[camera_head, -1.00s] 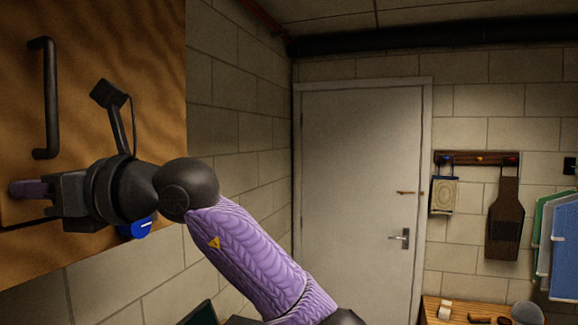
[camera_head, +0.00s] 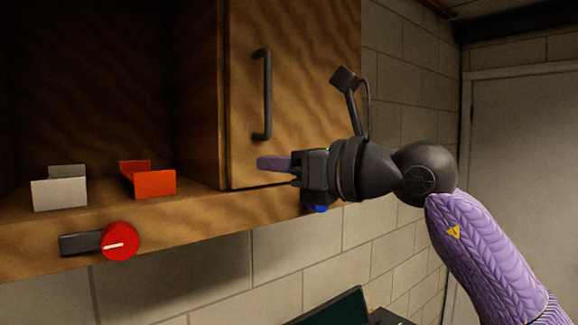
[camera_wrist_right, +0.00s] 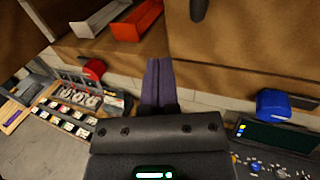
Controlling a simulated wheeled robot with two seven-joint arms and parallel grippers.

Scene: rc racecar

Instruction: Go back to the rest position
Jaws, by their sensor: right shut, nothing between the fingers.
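My right gripper (camera_head: 272,162) is shut and empty. In the head view it points left, just in front of the lower part of a wooden cabinet door (camera_head: 297,80) and below its dark handle (camera_head: 264,95). I cannot tell whether the fingers touch the door. In the right wrist view the purple fingers (camera_wrist_right: 158,82) are together, with nothing between them. My left gripper is not in view.
Left of the door is an open shelf with a grey tray (camera_head: 59,192) and a red tray (camera_head: 150,183). A red knob (camera_head: 120,241) is on the cabinet's lower edge. A blue knob (camera_wrist_right: 285,105) and a dark screen (camera_wrist_right: 275,134) show in the right wrist view.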

